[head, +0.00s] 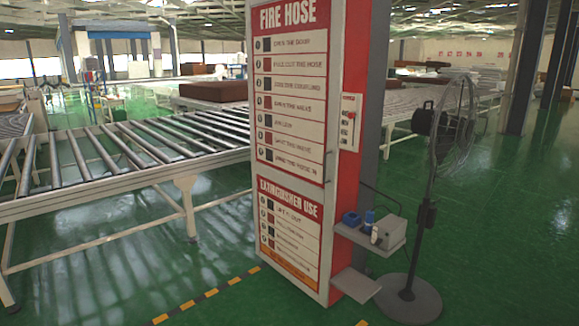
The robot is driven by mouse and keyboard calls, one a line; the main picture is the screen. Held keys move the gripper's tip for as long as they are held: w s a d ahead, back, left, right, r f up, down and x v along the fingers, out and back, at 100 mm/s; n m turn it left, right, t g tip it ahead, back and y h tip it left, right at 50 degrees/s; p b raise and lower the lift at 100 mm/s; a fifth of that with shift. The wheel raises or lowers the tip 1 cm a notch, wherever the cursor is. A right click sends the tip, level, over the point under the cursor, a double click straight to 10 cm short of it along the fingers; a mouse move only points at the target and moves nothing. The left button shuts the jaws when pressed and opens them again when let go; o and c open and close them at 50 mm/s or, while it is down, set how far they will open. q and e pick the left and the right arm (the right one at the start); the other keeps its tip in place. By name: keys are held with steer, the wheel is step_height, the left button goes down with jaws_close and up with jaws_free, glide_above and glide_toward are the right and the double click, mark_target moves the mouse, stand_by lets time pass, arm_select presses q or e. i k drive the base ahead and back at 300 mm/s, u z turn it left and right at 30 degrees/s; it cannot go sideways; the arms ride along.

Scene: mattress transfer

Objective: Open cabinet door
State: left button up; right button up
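A tall red and white cabinet (290,173) stands in the middle of the head view. Its front carries a "FIRE HOSE" panel above and an "EXTINGUISHER USE" panel (289,232) below. The front looks shut. A small dark handle-like mark (328,166) shows near the right edge of the upper panel, too small to make out. The top of the cabinet is cut off by the picture. Neither my left nor my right gripper is in view.
A roller conveyor (110,160) runs left of and behind the cabinet. A pedestal fan (455,125) stands at right on a round base (410,298). A side shelf (368,240) with small items juts from the cabinet's right. Green floor (120,285) lies open in front, with a yellow-black line.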

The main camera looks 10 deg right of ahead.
mark_target(295, 48)
steer(key=z, duration=0.25)
steer(key=i, duration=2.25)
steer(key=u, duration=0.65)
